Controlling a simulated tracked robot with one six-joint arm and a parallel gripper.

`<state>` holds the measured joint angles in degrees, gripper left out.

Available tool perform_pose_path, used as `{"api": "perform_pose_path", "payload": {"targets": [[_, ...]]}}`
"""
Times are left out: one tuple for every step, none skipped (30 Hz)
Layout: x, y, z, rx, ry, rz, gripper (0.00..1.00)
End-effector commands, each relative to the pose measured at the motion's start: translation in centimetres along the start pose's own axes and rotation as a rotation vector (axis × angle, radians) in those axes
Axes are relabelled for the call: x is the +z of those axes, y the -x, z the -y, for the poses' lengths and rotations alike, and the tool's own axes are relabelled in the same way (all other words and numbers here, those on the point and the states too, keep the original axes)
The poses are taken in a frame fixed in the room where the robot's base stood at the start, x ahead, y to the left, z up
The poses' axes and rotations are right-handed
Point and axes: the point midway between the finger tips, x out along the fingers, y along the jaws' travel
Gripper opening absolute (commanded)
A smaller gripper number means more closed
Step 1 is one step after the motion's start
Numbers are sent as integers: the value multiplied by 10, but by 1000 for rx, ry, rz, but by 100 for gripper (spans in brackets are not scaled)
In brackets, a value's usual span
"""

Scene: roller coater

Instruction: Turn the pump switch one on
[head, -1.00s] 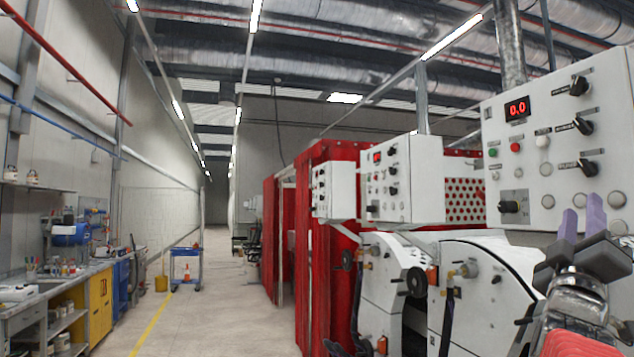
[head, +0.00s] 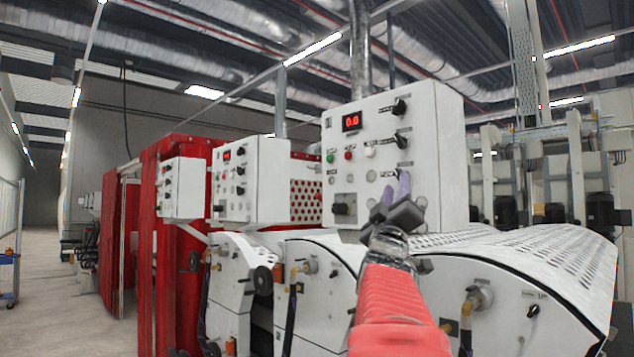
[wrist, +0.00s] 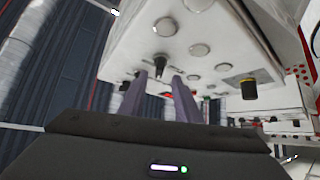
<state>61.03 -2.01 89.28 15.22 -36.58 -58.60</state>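A white control box (head: 375,120) with a red 0.0 display stands right of centre in the head view. Its right side carries black rotary knobs: a top one (head: 399,106), a middle one (head: 401,140) and a lower one partly hidden by my fingers. Their labels are too small to read, so I cannot tell which is pump switch one. My gripper (head: 398,188) is open, its purple fingers apart in front of the box's lower right. In the wrist view, a black knob (wrist: 161,69) appears beyond the gap between my gripper's fingertips (wrist: 161,80); contact is not visible.
Another black knob on a grey plate (head: 342,209) sits at the box's lower left. Similar white boxes (head: 250,180) and red curtains (head: 165,260) stand to the left. White rollered machine housings (head: 530,265) lie below and right. Open floor (head: 45,300) is at far left.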

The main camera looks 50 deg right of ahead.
Motion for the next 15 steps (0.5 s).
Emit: {"api": "perform_pose_path", "payload": {"targets": [[1,-6,0,1,0,0,30],[1,-9,0,1,1,0,30],[1,-14,0,1,0,1,30],[1,-17,0,0,1,1,30],[1,-20,0,1,1,1,30],[1,-24,0,1,0,0,30],[1,-26,0,1,0,1,30],[1,-29,0,1,0,1,30],[1,-32,0,0,1,1,30],[1,-34,0,0,1,1,30],[0,-36,0,1,1,0,30],[0,-38,0,1,1,0,30],[1,-39,0,1,1,0,30],[1,-40,0,1,1,0,30],[1,-40,0,1,1,1,30]]}}
